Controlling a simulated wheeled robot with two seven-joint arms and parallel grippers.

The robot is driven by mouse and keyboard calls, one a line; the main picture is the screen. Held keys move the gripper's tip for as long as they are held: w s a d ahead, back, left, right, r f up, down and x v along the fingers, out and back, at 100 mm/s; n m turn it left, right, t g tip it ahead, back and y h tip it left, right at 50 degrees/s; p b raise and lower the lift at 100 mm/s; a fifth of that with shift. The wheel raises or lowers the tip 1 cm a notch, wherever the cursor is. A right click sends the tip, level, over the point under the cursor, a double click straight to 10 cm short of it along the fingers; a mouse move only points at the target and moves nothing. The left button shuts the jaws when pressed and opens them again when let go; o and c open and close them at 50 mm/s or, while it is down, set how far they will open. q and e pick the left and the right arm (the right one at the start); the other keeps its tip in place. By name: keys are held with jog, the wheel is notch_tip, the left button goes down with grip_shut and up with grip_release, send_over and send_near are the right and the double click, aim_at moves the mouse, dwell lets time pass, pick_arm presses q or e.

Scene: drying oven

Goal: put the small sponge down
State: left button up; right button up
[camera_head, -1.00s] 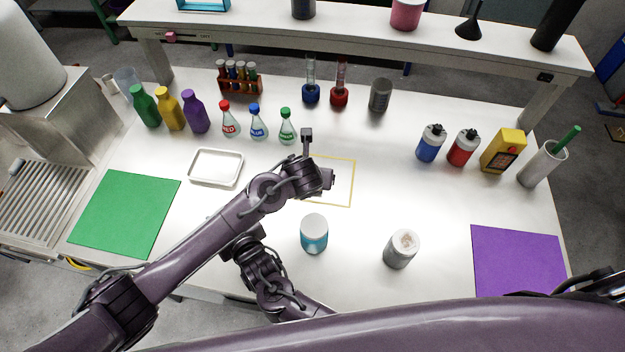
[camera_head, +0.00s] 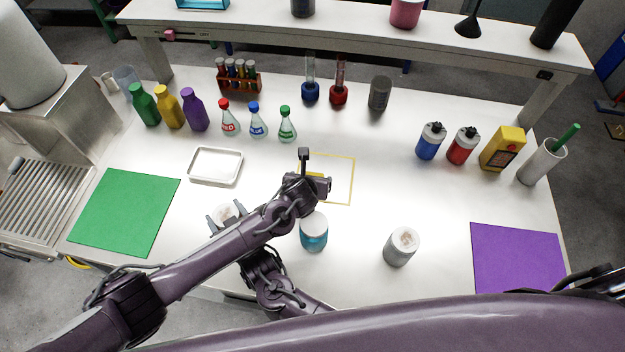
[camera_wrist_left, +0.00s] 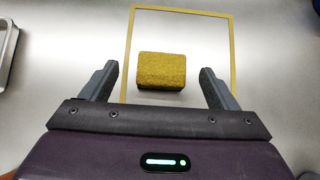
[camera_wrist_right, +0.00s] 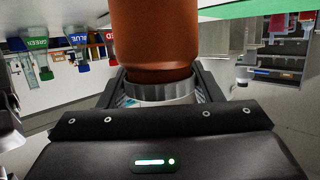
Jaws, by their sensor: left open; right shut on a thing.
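The small sponge (camera_wrist_left: 161,71) is a yellow-brown block. In the head view my left wrist hides most of the sponge. My right gripper (camera_head: 225,215) is shut on a brown jar (camera_wrist_right: 154,35) with a pale ring between the fingers; its round white top shows in the head view.
A white tray (camera_head: 216,181) lies left of the outline. A blue-and-white jar (camera_head: 314,240) and a grey jar (camera_head: 399,254) stand in front. Coloured flasks and bottles line the back. A green mat (camera_head: 125,250) and a purple mat (camera_head: 518,285) lie at the sides.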

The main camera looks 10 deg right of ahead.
aim_at(313, 173)
pick_arm(q)
jog(key=x, duration=0.3)
jog(key=shift+w+d, duration=0.2)
jog(key=shift+d, duration=0.1)
jog(key=shift+x, duration=0.85)
jog(key=c, duration=1.1)
notch_tip(313, 173, up, 10)
jog(key=shift+f, duration=0.1)
